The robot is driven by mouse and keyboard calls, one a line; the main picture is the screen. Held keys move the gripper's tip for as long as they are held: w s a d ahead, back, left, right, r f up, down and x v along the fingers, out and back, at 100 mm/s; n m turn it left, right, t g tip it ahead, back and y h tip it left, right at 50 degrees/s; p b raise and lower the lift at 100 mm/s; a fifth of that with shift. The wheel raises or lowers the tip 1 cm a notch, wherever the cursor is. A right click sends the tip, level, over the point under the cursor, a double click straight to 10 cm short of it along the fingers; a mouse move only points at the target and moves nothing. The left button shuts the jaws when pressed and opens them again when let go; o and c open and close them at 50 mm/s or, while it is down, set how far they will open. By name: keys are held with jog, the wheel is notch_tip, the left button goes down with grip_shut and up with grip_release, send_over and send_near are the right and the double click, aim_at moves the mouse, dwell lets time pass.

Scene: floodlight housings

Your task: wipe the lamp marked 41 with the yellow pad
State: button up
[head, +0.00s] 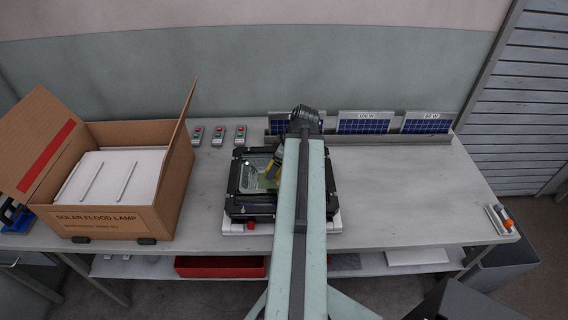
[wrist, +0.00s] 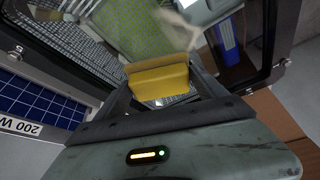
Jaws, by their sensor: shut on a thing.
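A black-framed floodlight lamp (head: 249,207) lies face up on a white support on the bench, partly hidden by my arm. No number 41 is readable on it. My gripper (wrist: 160,84) is shut on the yellow pad (wrist: 160,82), which sits between its fingers. In the wrist view the lamp (wrist: 145,30) shows a yellow-green LED area and a pale streak beyond the pad. I cannot tell whether the pad touches the glass.
An open carton (head: 120,222) marked SOLAR FLOOD LAMP stands at the left. Several small solar panels (head: 363,122) stand in a rack along the back. The bench (head: 415,185) right of my arm is mostly clear.

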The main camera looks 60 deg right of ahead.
aim_at(263, 170)
jog(key=shift+w+a+f, duration=0.1)
jog(key=shift+w+a, duration=0.45)
jog(key=shift+w, duration=0.2)
jog(key=shift+w+a, duration=0.5)
jog(key=shift+w, duration=0.25)
jog(key=shift+s+d, duration=1.05)
jog(key=shift+s, duration=0.45)
jog(key=shift+s+d, duration=1.05)
jog(key=shift+s, duration=0.4)
jog(key=shift+s+d, duration=1.05)
jog(key=shift+s, duration=0.45)
notch_tip(263, 170, up, 6)
jog(key=p, duration=0.5)
jog(key=shift+w+p, duration=0.1)
jog(key=shift+p, duration=0.3)
notch_tip(263, 170, up, 3)
jog(key=p, duration=0.3)
